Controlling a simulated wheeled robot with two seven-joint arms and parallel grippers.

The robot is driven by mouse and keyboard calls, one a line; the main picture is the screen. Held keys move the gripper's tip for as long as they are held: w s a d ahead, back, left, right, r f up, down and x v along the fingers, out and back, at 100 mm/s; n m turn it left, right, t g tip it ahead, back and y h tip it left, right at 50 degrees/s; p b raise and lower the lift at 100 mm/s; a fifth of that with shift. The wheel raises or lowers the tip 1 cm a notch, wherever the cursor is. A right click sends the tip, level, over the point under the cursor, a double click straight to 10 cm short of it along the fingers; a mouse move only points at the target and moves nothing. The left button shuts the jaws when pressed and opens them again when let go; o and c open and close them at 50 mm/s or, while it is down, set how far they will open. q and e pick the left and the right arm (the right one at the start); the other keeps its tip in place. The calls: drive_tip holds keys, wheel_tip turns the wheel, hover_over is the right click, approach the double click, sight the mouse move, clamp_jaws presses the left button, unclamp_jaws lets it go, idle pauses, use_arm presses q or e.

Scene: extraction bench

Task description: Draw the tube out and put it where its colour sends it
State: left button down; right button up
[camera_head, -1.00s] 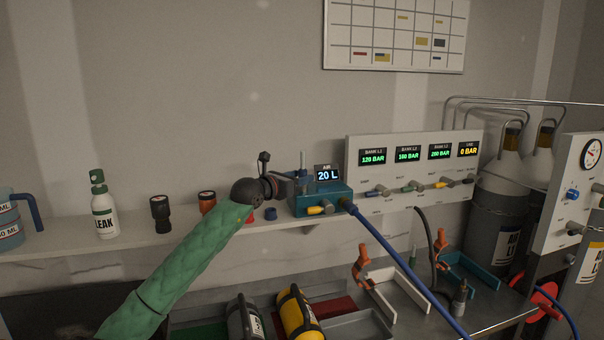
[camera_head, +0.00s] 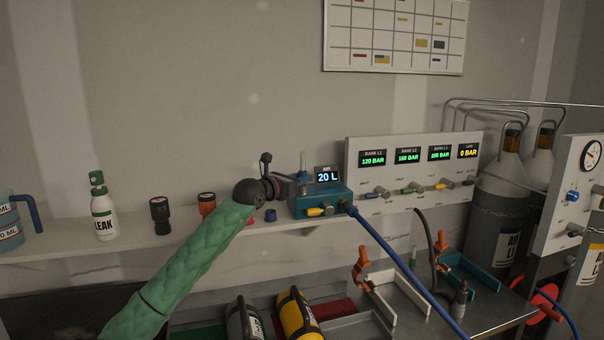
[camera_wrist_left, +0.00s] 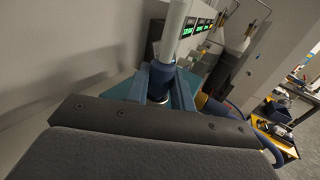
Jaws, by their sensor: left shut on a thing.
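The tube (camera_head: 303,160) stands upright at the teal AIR block (camera_head: 330,200), which has a 20 L display beside it. In the left wrist view the tube (camera_wrist_left: 176,28) is a pale, clear shaft above a dark blue collar. My left gripper (camera_head: 298,182) comes in from the left at the block. Its two blue fingers (camera_wrist_left: 162,88) are shut on the tube's dark blue lower part, just above the block. My right gripper is not in view.
A blue hose (camera_head: 385,245) runs from the block down to the right. A gauge panel (camera_head: 412,185) stands right of the block. Small dark, orange and blue-capped items and a LEAK bottle (camera_head: 103,212) stand along the shelf. Trays and yellow and grey cylinders lie below.

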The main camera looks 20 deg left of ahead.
sight(300, 165)
use_arm(q)
drive_tip(key=shift+r, duration=0.2)
drive_tip(key=shift+r, duration=1.7)
drive_tip(key=shift+r, duration=0.1)
drive_tip(key=shift+r+p, duration=0.45)
drive_tip(key=shift+r, duration=1.3)
